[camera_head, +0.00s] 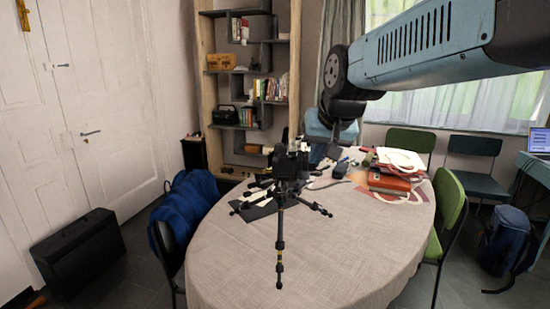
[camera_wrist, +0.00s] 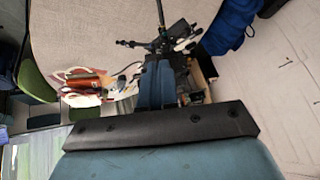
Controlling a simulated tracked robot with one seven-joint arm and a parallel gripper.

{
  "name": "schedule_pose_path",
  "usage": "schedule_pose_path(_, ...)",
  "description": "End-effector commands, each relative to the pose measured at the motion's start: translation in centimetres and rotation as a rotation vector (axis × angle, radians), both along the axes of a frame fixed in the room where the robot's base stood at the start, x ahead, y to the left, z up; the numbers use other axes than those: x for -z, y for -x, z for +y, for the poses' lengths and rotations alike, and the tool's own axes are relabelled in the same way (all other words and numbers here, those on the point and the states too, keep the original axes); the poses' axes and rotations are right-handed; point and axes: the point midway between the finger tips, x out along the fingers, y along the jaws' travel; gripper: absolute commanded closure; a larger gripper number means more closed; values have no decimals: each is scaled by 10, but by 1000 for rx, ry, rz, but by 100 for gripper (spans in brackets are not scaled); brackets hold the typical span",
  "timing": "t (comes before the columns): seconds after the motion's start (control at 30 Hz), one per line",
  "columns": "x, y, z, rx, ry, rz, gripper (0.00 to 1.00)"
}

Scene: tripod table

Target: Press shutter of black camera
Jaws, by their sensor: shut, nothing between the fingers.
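The black camera (camera_head: 286,164) sits on top of a black tripod (camera_head: 280,235), which stands with spread legs on the cloth-covered table (camera_head: 235,265). My gripper (camera_head: 313,154) is shut and empty, pointing down just right of the camera in the head view. In the wrist view the blue fingers of my gripper (camera_wrist: 158,64) are together, and the tripod (camera_wrist: 160,20) shows beyond them. The camera is partly hidden behind the fingers there. I cannot tell whether they touch it, and the shutter button is too small to make out.
A red-brown box with papers (camera_head: 390,181) lies at the table's right, with small dark items near it. Green chairs (camera_head: 452,205) and a chair with a blue jacket (camera_head: 190,205) flank the table. The table's front is clear.

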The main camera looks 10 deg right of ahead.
Motion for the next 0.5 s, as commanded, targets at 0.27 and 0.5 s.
schedule_pose_path(0.27, -17, -84, -1, 119, -110, -60, 100)
schedule_pose_path(0.5, -25, -156, -7, 225, -213, -112, 100)
